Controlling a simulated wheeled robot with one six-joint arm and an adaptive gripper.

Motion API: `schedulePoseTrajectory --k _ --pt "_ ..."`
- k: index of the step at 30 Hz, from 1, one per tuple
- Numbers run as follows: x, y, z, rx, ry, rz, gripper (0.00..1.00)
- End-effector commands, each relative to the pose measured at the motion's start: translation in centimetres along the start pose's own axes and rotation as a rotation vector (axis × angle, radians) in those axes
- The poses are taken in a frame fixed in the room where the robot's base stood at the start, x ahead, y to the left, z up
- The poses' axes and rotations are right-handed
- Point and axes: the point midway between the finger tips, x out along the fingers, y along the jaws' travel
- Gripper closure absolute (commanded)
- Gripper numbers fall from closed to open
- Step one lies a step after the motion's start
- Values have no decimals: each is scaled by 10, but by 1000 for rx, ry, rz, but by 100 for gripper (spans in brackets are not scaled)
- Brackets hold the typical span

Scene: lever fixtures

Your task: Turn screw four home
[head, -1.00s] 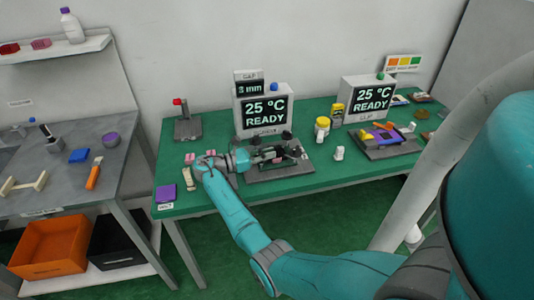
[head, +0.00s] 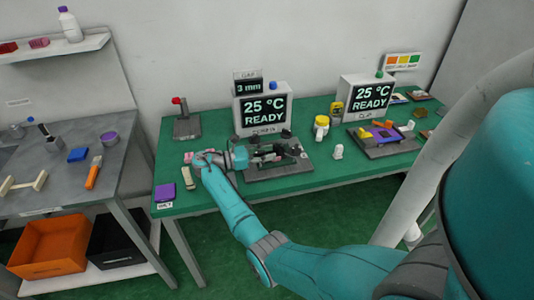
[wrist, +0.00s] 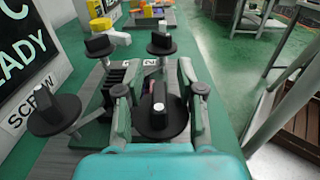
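The screw fixture is a grey plate (head: 262,175) with black-knobbed screws, in front of the screen reading "25 °C READY" (head: 264,111). In the wrist view, one black knob (wrist: 162,118) with a white-tipped grip bar sits between my fingers. My gripper (wrist: 160,97) has its fingers apart on either side of this knob, and I see no clear contact. Other black knobs stand at the left (wrist: 57,115), upper left (wrist: 100,46) and beyond (wrist: 161,44), the last near a "2" label. The number of the knob between my fingers is hidden. In the head view, my gripper (head: 258,156) is over the plate, its fingertips unclear.
A gap display (head: 248,87) reads 3 mm. A red-topped lever stand (head: 186,122) is at the left. A yellow-lidded jar (head: 321,126) and white piece (head: 338,152) stand right of the fixture. A second fixture (head: 385,146) holds coloured parts. The green table front is mostly clear.

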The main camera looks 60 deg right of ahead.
Motion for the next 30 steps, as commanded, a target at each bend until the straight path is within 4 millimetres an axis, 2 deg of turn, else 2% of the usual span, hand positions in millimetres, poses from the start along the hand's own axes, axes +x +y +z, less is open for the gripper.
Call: schedulePoseTrajectory --k 8,21,25,30 --pt "0 1 8 2 0 1 62" --pt "0 0 81 3 0 0 62" --pt "0 0 94 1 0 0 62" --pt "0 0 100 1 0 0 62"
